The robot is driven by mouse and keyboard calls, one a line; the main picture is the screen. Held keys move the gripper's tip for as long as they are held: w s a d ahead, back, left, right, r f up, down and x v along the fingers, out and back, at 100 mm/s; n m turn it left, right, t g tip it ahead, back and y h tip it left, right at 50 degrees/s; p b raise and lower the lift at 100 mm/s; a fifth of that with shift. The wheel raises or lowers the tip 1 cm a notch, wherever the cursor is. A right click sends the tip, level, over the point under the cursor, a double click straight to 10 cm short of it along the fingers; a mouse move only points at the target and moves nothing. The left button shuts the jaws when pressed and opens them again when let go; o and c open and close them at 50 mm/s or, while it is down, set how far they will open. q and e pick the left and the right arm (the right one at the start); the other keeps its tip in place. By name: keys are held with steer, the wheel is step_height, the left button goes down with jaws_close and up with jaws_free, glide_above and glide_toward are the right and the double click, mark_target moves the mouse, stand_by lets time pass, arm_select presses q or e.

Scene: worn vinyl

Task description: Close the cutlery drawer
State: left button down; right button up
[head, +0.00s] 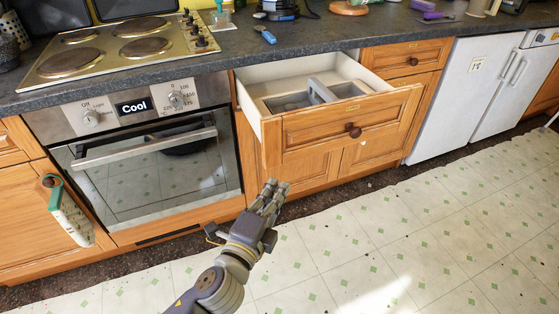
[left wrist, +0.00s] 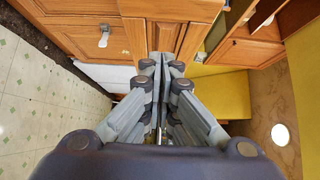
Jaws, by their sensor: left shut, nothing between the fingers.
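The cutlery drawer (head: 342,121) is pulled open in the head view, between the oven and a second drawer unit. Its wooden front has a round dark knob (head: 354,130), and a grey cutlery tray (head: 310,95) lies inside. My left gripper (head: 273,188) is shut and empty, low in front of the cabinet, below and to the left of the drawer front and apart from the knob. In the left wrist view, the shut fingers (left wrist: 160,62) point toward wooden cabinet fronts. My right gripper is not in view.
An oven (head: 145,150) with a bar handle stands left of the drawer, with a hob (head: 110,50) above. White appliances (head: 460,90) stand at the right. The tiled floor (head: 400,240) in front is clear.

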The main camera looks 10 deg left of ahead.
arm_select(q)
glide_toward(289, 145)
steer(key=d, duration=0.3)
steer(key=w, duration=0.1)
steer(key=w+a, duration=0.2)
steer(key=w, duration=0.1)
steer(key=shift+w, duration=0.1)
steer(key=shift+w+a, duration=0.1)
steer(key=shift+w, duration=0.05)
